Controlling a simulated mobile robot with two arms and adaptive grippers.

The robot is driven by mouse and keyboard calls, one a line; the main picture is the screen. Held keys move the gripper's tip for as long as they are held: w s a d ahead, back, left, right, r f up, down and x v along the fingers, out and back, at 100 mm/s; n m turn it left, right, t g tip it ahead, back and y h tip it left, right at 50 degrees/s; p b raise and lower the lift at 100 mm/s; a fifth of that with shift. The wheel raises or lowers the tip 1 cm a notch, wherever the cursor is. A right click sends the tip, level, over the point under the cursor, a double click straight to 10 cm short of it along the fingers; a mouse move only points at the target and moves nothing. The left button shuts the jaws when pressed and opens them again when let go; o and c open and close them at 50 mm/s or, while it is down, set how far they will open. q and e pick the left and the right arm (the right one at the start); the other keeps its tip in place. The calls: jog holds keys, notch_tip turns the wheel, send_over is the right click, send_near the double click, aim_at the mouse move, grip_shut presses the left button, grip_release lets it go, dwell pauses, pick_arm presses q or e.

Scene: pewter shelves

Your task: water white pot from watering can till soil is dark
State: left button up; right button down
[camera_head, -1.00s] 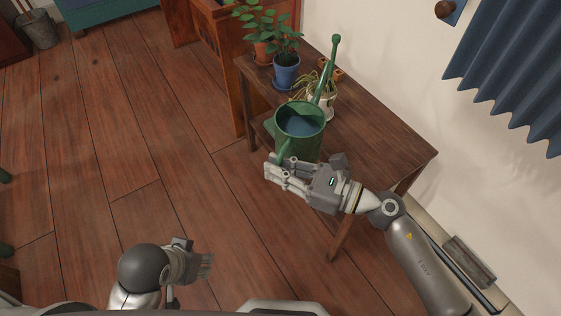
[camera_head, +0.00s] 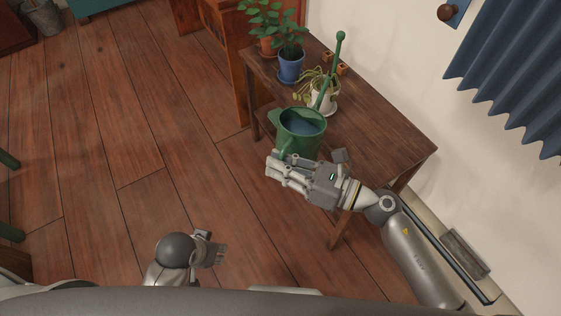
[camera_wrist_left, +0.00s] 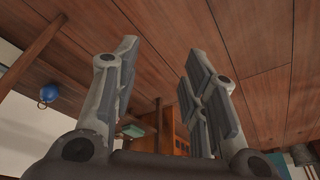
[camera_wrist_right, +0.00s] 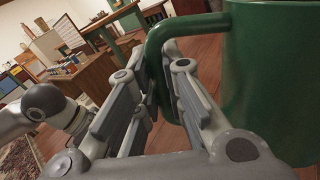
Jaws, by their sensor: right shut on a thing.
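The green watering can (camera_head: 301,138) is held by my right gripper (camera_head: 279,168) at the near edge of the wooden table. Water shows in its open top, and its long spout points up and away. In the right wrist view the fingers (camera_wrist_right: 150,90) are closed around the can's green handle (camera_wrist_right: 160,55). The white pot (camera_head: 324,103) with a drooping plant stands on a saucer on the table, beyond the can and partly behind the spout. Its soil is too small to judge. My left gripper (camera_head: 217,252) is low at the left, empty; the left wrist view shows its fingers (camera_wrist_left: 160,85) apart.
A blue pot (camera_head: 291,68) with a leafy plant and a terracotta pot (camera_head: 267,46) stand at the table's far left end. Small orange-brown blocks (camera_head: 334,63) lie near the wall. The table's (camera_head: 385,140) right part is clear.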

jog(key=shift+r+p, duration=0.55)
jog(key=shift+r, duration=0.1)
pick_arm(q)
notch_tip(320, 180, down, 6)
jog(key=shift+s, duration=0.35)
pick_arm(e)
jog(key=shift+r+m, duration=0.1)
jog(key=shift+m, duration=0.3)
pick_arm(q)
jog(key=shift+f, duration=0.1)
jog(key=shift+p, duration=0.3)
pick_arm(e)
jog(key=shift+r, duration=0.15)
pick_arm(q)
jog(key=shift+s+f, duration=0.3)
jog(key=shift+f, duration=0.35)
jog(key=shift+w+f+p, duration=0.1)
jog(key=shift+f+p, duration=0.25)
jog(key=shift+f, duration=0.2)
pick_arm(e)
jog(key=shift+r, duration=0.2)
pick_arm(q)
jog(key=shift+f, duration=0.1)
jog(key=shift+s+a+f+g, duration=0.1)
jog(key=shift+s+f+g, duration=0.2)
jog(key=shift+s+f, duration=0.4)
pick_arm(e)
jog(key=shift+r, duration=0.2)
